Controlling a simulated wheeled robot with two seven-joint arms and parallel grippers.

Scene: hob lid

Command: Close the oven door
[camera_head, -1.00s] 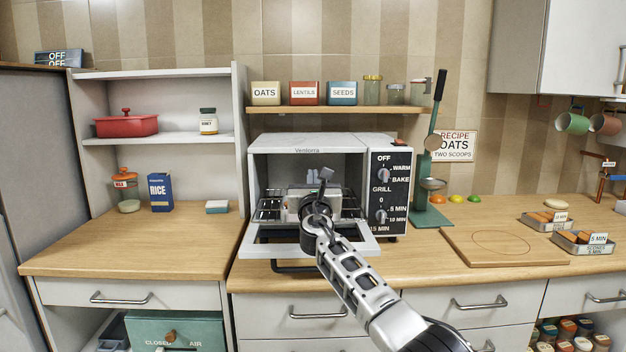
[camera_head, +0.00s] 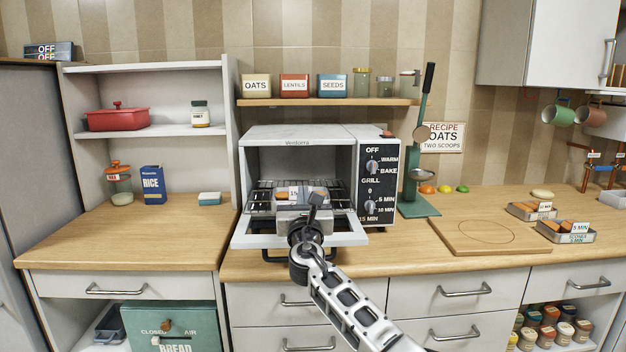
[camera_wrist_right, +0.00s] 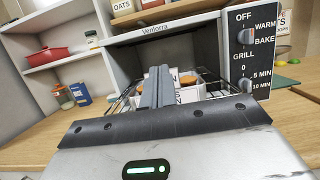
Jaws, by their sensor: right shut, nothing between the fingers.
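The toaster oven (camera_head: 300,142) stands on the counter, with its control panel (camera_head: 380,185) at the right. Its door (camera_head: 345,238) hangs open, folded down in front, with a dark handle bar (camera_head: 275,258) at its lower edge. A tray with food and a "15" label (camera_head: 290,192) sits on the rack inside; it also shows in the wrist view (camera_wrist_right: 186,88). My right gripper (camera_head: 313,208) is shut and empty, in front of the oven opening above the open door. It hides part of the door and tray. In the wrist view its shut fingers (camera_wrist_right: 156,88) point at the opening. My left gripper is not in view.
A shelf with jars and tins (camera_head: 330,101) hangs above the oven. A green stand with a ladle (camera_head: 418,205) is close to its right. A cutting board (camera_head: 490,237) and small food trays (camera_head: 566,232) lie further right. The counter left of the oven is mostly clear.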

